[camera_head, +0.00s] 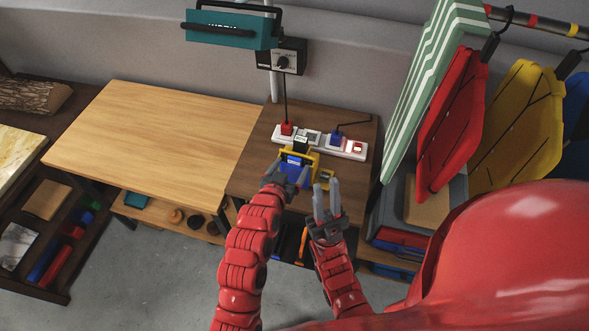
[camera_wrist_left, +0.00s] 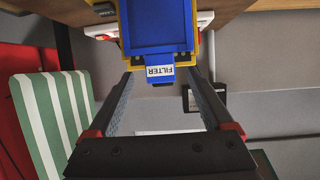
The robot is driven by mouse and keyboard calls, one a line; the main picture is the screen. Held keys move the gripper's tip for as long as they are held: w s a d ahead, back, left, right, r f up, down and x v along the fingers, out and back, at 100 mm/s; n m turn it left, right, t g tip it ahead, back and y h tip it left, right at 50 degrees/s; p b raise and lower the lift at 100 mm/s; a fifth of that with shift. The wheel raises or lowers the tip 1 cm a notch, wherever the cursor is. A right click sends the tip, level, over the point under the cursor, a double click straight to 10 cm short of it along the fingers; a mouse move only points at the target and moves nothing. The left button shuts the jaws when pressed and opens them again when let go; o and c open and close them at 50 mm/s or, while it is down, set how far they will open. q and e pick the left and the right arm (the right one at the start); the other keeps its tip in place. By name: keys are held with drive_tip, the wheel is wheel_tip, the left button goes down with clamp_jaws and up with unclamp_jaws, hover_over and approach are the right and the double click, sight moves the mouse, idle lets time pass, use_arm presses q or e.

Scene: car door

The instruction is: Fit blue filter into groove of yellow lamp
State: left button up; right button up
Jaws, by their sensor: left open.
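The yellow lamp (camera_head: 313,160) stands on the dark wooden table section in front of the power strip. The blue filter (camera_head: 293,163) appears at the lamp's front; in the left wrist view the filter (camera_wrist_left: 158,30) lies within the yellow frame (camera_wrist_left: 125,38), its tab with an upside-down FILTER label pointing toward me. Whether it is fully seated in the groove I cannot tell. My left gripper (camera_head: 288,174) is open, its fingers (camera_wrist_left: 161,80) on either side of the tab, with gaps visible. My right gripper (camera_head: 327,187) is empty, right of the lamp, its fingers slightly apart.
A white power strip (camera_head: 354,153) with plugs lies behind the lamp. A teal box (camera_head: 228,30) and a black dial unit (camera_head: 282,60) are above. Colored panels (camera_head: 450,120) hang at right. The light wooden tabletop (camera_head: 150,140) at left is clear.

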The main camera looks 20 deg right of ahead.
use_arm(q)
drive_tip(key=shift+x, duration=0.85)
drive_tip(key=shift+s, duration=0.1)
clamp_jaws()
